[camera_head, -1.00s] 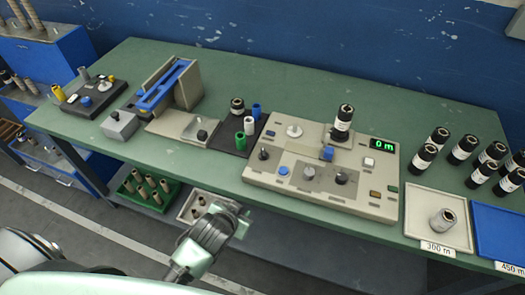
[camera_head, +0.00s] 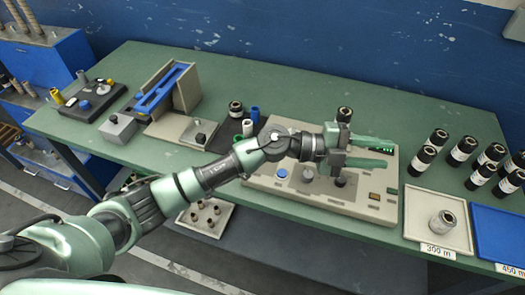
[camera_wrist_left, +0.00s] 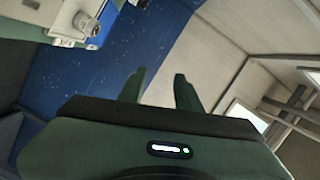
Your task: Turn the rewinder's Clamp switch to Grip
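The rewinder is the beige console (camera_head: 262,186) on the green bench in the head view. My left gripper (camera_head: 391,154) is open and empty above the console's right half, pointing right. Its arm and fingers hide the console's middle and part of the green display (camera_head: 386,150). Both fingers also show apart in the left wrist view (camera_wrist_left: 160,88). My right gripper is not in view.
Right of the console are the 300 m tray (camera_head: 418,222) holding one roll, a blue tray (camera_head: 495,222) and several standing dark rolls. Left are a beige-and-blue device (camera_head: 180,95) and small rolls.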

